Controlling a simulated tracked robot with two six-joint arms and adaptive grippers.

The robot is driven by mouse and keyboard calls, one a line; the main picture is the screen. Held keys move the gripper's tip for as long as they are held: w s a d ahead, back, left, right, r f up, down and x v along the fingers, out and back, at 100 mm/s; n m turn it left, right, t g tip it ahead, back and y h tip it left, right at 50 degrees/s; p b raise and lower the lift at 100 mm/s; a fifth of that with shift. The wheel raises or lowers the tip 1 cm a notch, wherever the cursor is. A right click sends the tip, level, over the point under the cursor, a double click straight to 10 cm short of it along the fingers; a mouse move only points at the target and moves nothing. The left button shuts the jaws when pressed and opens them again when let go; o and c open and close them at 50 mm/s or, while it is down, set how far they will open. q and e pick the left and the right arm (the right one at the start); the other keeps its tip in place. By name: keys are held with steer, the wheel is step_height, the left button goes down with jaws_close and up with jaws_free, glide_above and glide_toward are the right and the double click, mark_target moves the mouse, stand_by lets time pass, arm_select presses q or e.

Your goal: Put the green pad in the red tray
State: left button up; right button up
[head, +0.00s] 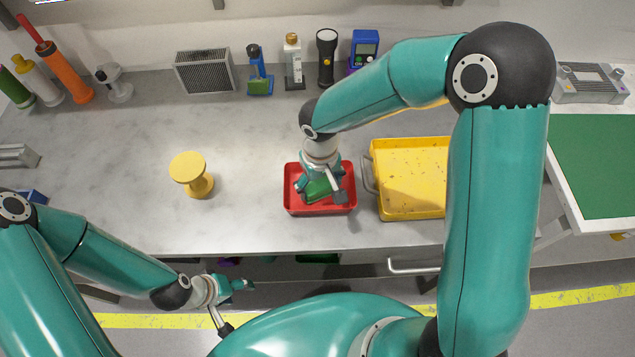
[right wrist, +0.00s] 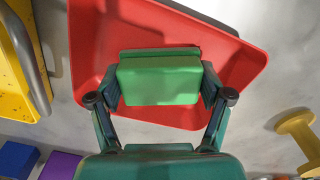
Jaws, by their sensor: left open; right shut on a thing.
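The green pad (head: 318,189) is between the fingers of my right gripper (head: 322,190), over the red tray (head: 320,210) in the head view. In the right wrist view the green pad (right wrist: 160,80) sits between both fingertips of my right gripper (right wrist: 160,95), with the red tray (right wrist: 100,40) behind it. I cannot tell whether the pad touches the tray floor. My left gripper (head: 232,303) is open and empty, low in front of the counter's front edge.
A yellow tray (head: 410,213) with a handle stands just right of the red tray. A yellow round-topped stand (head: 197,185) is to the left. A flashlight (head: 327,58), a blue meter (head: 364,48) and bottles line the back. The counter (head: 120,170) is clear around the stand.

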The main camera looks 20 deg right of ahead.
mark_target(320, 184)
steer(key=shift+f, duration=0.15)
steer(key=o, duration=1)
steer(key=shift+o, duration=0.2)
step_height(320, 184, up, 12)
steer(key=shift+b, duration=0.3)
